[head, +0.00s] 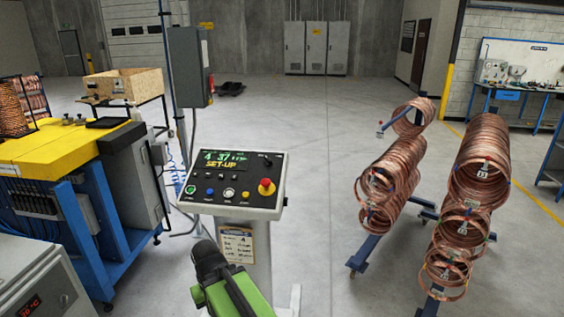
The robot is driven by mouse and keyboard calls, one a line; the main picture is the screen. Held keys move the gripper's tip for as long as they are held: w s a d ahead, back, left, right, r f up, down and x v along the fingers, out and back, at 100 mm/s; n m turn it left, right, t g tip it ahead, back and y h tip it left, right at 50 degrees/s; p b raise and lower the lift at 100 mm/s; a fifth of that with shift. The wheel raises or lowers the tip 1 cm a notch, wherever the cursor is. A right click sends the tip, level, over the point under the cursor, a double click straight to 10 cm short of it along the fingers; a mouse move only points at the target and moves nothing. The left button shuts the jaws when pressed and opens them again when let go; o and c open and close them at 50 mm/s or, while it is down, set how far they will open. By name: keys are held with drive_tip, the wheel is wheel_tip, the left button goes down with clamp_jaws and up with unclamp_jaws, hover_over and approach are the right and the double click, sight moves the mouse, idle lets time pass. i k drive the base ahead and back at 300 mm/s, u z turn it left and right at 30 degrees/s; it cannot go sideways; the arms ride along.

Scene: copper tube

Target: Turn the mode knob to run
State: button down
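A control panel (233,201) on a grey pedestal stands left of centre. Its screen (224,160) reads "SET-UP" in yellow below green characters. A small black knob (267,160) sits at the panel's upper right; it looks like the mode knob, but its pointer and labels are too small to read. My green and black arm reaches up from the bottom edge. My gripper (208,260) is the dark end in front of and below the panel's left part, apart from the knob. Its fingers cannot be made out.
A red emergency button (266,187) on a yellow base sits below the knob, beside several coloured buttons. A yellow-topped machine (60,148) stands left. Copper coils (390,180) on blue stands are to the right. The floor between panel and coils is clear.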

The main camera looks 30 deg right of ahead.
sight(268, 161)
drive_tip(key=u, duration=0.1)
drive_tip(key=i, duration=1)
drive_tip(key=z, duration=0.1)
